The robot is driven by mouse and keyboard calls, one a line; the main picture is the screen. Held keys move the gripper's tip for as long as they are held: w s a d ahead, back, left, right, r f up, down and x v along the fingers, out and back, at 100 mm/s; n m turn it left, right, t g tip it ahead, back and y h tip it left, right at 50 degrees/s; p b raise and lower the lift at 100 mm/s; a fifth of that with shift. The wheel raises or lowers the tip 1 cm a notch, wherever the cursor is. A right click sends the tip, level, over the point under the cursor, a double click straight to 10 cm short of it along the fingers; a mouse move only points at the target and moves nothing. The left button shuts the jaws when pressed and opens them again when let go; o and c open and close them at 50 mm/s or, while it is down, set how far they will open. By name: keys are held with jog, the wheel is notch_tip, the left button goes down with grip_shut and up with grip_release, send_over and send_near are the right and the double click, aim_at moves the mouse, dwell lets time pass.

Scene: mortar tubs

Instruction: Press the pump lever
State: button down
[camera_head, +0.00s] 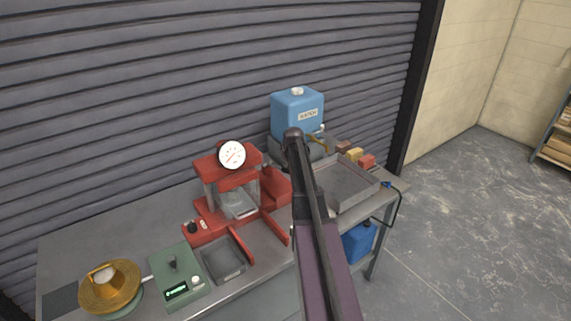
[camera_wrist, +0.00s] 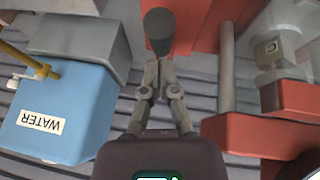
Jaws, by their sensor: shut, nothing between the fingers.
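My gripper (camera_wrist: 158,68) is shut and shows in the wrist view, its grey fingers together with nothing between them. A dark, round-ended grip (camera_wrist: 158,30), apparently the pump lever's, is right at the fingertips; I cannot tell whether they touch. The red press (camera_head: 228,170) with a round white gauge (camera_head: 232,155) stands on the bench in the head view. My dark arm crosses the head view's middle and hides the lever there. The press's red parts (camera_wrist: 262,138) fill the right of the wrist view.
A blue water tank (camera_head: 297,112) stands behind, also at the wrist view's left (camera_wrist: 65,105). A grey tray (camera_head: 345,190) and small coloured blocks (camera_head: 354,154) lie right. A green box (camera_head: 180,276), a shallow dark tray (camera_head: 223,262) and a brass bowl (camera_head: 110,292) are at front left.

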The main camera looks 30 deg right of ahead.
jog(key=shift+s+f+b, duration=0.2)
jog(key=shift+f+b, duration=0.1)
jog(key=shift+f, duration=0.05)
dwell(0.4)
